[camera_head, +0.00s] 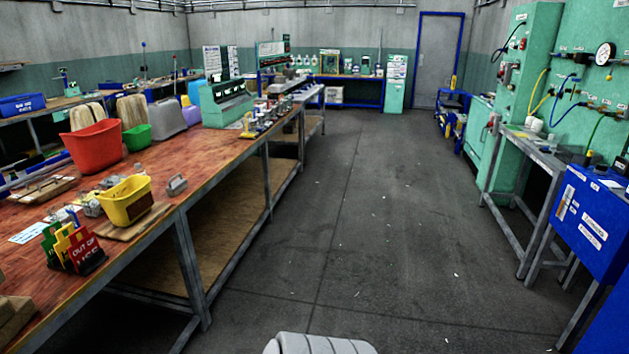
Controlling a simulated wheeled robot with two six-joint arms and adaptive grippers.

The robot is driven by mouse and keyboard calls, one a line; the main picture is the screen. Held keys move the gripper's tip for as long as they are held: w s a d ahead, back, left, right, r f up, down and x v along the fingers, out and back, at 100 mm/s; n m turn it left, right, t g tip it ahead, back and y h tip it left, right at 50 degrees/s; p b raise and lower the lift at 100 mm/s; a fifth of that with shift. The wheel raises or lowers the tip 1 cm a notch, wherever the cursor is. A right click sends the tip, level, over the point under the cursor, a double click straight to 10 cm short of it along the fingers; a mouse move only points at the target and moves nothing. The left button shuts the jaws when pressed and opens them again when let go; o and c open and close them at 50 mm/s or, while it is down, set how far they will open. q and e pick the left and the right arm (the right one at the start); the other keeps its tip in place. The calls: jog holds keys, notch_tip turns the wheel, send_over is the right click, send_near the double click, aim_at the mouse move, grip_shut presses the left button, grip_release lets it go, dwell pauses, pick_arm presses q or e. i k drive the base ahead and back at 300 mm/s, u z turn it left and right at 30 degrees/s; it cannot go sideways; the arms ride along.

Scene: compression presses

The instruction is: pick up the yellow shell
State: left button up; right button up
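A yellow shell (124,203), an open tub-like form, sits on a wooden board (152,222) near the front edge of the long workbench on the left. Its open side faces up and it looks slightly tilted. Small metal parts lie close by its left side. A grey metal piece (176,185) stands just to its right. Neither of my grippers shows in this view, and nothing is touching the shell from above.
A red tub (94,146), a green tub (137,137) and a grey shell (168,118) stand farther back on the workbench (205,160). Coloured signs (70,247) stand nearer, left of the shell. The floor (360,210) right of the bench is clear. Green machines (524,80) line the right.

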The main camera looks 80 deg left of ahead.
aim_at(123, 210)
jog(key=u, duration=3.3)
jog(key=k, duration=1.35)
jog(key=z, duration=0.65)
jog(key=i, duration=3.45)
jog(key=u, duration=0.2)
jog(key=i, duration=1.2)
jog(key=u, duration=0.3)
